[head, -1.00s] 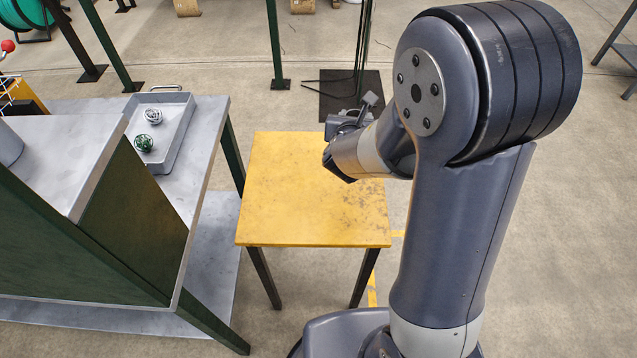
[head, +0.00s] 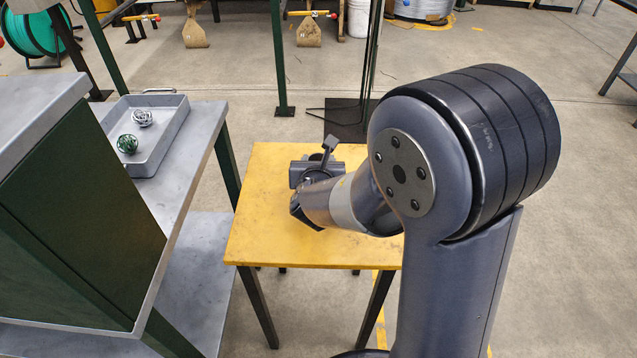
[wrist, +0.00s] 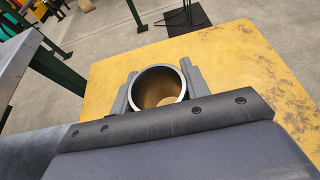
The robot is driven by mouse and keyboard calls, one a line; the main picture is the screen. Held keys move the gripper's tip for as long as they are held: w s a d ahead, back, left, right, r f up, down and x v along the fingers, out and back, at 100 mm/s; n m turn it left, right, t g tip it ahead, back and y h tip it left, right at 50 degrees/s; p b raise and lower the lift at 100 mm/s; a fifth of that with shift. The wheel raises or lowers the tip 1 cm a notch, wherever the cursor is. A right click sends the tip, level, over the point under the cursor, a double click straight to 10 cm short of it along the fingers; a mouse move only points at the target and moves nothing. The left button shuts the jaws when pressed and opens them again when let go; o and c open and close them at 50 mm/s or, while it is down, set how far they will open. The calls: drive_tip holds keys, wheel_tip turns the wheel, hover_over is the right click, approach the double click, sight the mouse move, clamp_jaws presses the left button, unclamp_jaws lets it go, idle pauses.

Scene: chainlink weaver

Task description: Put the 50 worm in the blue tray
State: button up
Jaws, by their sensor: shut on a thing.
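My gripper (wrist: 158,88) has its two grey fingers on either side of a round hollow metal piece (wrist: 148,82), and is shut on it. The piece has a bright rim and a brownish inside; I can read no number on it, so I cannot confirm it is the 50 worm. In the head view my gripper (head: 316,172) is above the yellow table, and the held piece is mostly hidden. No clearly blue tray shows. A grey tray (head: 170,137) stands on the grey bench at the left.
Two wire balls, one silver (head: 142,117) and one green (head: 127,144), lie in the grey tray. The yellow table (head: 262,225) is otherwise bare. A green-sided cabinet (head: 85,220) stands at the left. A gap separates the grey bench (head: 190,175) from the table.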

drive_tip(key=shift+f+b, duration=0.65)
drive_tip(key=shift+f, duration=1.4)
drive_tip(key=shift+f, duration=0.2)
drive_tip(key=o, duration=1.3)
